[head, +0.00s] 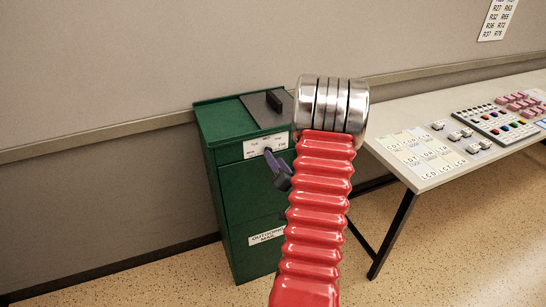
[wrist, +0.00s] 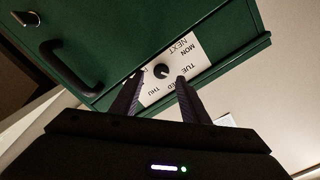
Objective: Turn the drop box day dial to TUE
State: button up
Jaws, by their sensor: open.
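The green drop box (head: 228,185) stands against the wall. Its white day plate (head: 255,148) is on the upper front, partly hidden by my gripper and arm. In the wrist view, the small round black dial (wrist: 161,71) sits on the white plate (wrist: 190,62), with NEXT, MON, TUE, WED and THU around it. A small pale mark shows on the dial, but I cannot tell surely which day it points to. My gripper (wrist: 160,77) is open, its two dark fingers on either side of the dial in that view. Contact cannot be told. The gripper also shows in the head view (head: 275,165).
A white table (head: 420,180) with label cards, trays and small blocks stands to the right of the box. A black handle (wrist: 72,68) and a lock-like knob (wrist: 26,18) show on the box. Bare floor lies below the table.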

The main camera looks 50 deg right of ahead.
jog(key=v, duration=1)
jog(key=shift+w, duration=0.15)
jog(key=n, duration=0.9)
jog(key=shift+w, duration=0.1)
jog(key=x, duration=1.3)
jog(key=shift+w+d, duration=0.2)
jog(key=shift+w, duration=0.1)
jog(key=shift+c, duration=0.3)
jog(key=c, duration=1)
jog(key=shift+o, duration=0.2)
